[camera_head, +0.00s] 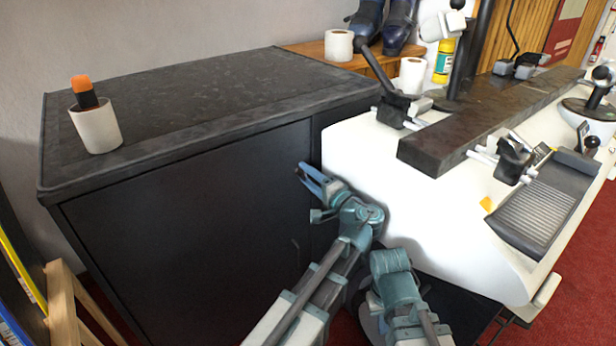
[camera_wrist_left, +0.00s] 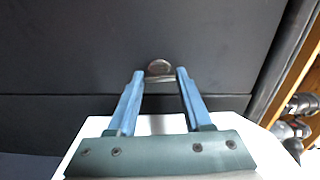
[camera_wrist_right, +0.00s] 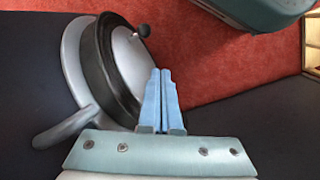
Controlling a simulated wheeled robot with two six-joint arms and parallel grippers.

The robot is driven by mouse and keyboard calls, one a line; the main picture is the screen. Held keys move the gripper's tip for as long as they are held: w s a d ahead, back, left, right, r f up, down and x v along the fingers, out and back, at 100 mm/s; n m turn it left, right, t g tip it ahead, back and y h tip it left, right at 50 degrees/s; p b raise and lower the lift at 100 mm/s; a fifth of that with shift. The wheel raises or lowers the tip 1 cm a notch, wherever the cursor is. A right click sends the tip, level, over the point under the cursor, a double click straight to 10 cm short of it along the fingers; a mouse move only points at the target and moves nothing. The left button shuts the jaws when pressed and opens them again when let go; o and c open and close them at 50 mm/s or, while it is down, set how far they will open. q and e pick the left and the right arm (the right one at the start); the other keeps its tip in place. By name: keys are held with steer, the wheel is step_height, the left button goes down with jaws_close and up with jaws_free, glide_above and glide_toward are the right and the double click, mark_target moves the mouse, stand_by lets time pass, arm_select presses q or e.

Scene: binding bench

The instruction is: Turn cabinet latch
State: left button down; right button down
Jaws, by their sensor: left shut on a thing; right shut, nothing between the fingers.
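The black cabinet (camera_head: 190,240) stands at the left in the head view, its dark front facing me. In the left wrist view the latch (camera_wrist_left: 159,68), a small rounded metal piece, sits on the dark cabinet front (camera_wrist_left: 80,45). My left gripper (camera_head: 304,172) is at the right part of that front. Its blue fingers (camera_wrist_left: 160,76) are shut on the latch, one at each side. The latch is too small to make out in the head view. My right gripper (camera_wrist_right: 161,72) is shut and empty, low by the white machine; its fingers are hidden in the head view.
A white machine (camera_head: 400,200) with a dark bar (camera_head: 480,120) stands right beside the cabinet. A white cup (camera_head: 97,128) with an orange-capped item is on the cabinet top. A round disc with a black rim (camera_wrist_right: 112,75) is close left of my right fingers.

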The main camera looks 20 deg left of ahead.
stand_by(0.3)
arm_select(q)
steer(key=shift+c, duration=1.6)
jaws_free()
arm_select(e)
steer(key=shift+d, duration=0.1)
